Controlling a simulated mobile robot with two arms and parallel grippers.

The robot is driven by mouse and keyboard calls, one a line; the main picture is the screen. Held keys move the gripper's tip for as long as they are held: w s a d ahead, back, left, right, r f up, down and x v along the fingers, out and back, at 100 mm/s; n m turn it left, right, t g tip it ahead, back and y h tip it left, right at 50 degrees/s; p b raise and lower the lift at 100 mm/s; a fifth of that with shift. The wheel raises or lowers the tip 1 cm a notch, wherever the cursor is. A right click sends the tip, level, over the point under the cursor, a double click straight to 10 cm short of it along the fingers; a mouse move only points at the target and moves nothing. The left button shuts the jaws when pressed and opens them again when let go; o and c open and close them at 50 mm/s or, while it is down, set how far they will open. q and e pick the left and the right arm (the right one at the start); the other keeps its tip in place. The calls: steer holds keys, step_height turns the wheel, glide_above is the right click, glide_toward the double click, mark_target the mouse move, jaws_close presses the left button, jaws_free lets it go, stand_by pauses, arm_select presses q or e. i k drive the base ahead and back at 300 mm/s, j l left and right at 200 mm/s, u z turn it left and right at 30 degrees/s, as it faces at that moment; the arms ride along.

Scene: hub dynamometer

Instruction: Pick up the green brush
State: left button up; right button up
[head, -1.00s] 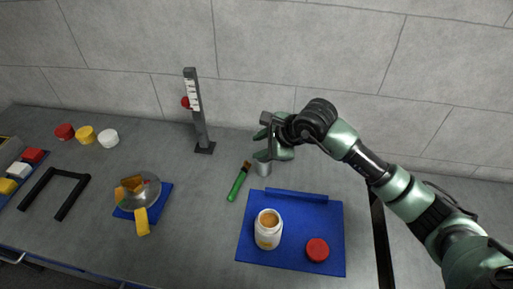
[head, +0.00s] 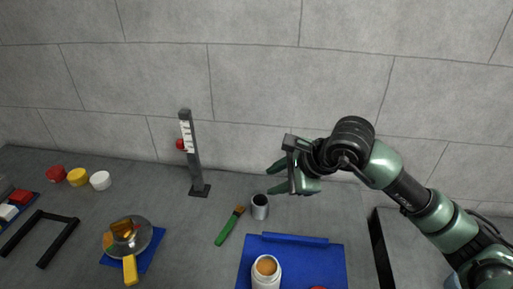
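The green brush (head: 226,229) lies on the grey table, its bristle end (head: 239,209) pointing away and to the right, next to a small grey metal cup (head: 260,207). Nothing covers the brush. My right gripper (head: 278,180) is in the air above and to the right of the cup, apart from the brush. Its fingers are spread with nothing between them. My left gripper does not show.
A blue tray (head: 295,254) in front holds an open white jar (head: 266,275). A grey post with a scale (head: 192,155) stands behind. A pan with a yellow handle (head: 127,238) sits on a blue mat (head: 153,255) at left. Several coloured caps (head: 78,177) lie farther left.

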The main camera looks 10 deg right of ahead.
mark_target(230, 224)
steer(key=k+j, duration=0.25)
steer(key=k, duration=0.25)
steer(key=k+j, duration=0.2)
steer(key=k, duration=0.25)
steer(key=k+j, duration=0.25)
steer(key=k, duration=0.25)
